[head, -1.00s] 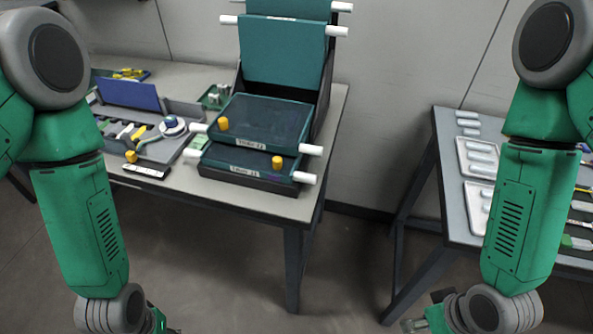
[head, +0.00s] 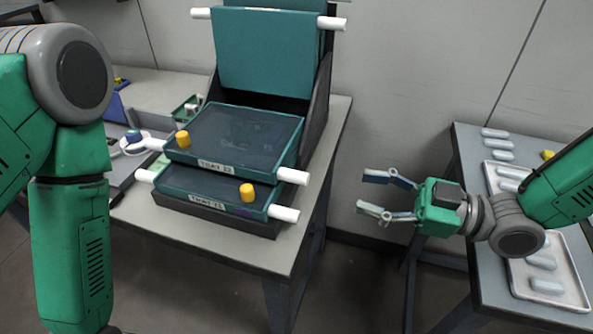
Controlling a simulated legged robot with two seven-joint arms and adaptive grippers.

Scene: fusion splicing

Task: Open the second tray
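A stack of teal trays with white side handles stands on the left table. Two lie flat: the upper one (head: 245,135), labelled like "TRAY 22", and the lower one (head: 172,182), labelled like "TRAY 21". Each has a yellow knob, the upper (head: 182,138) at its left and the lower (head: 247,193) at its front right. A further teal tray (head: 265,50) is tilted up behind them. My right gripper (head: 368,193) is open and empty, pointing left, in the gap right of the trays and apart from them. My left gripper is out of view; only my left arm shows.
The left table (head: 235,246) has a front edge and a leg below the trays. A right table (head: 465,146) holds white trays (head: 573,285) with pale cylinders. Floor (head: 350,295) is open between the tables. A round white-and-blue item (head: 133,137) lies left of the trays.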

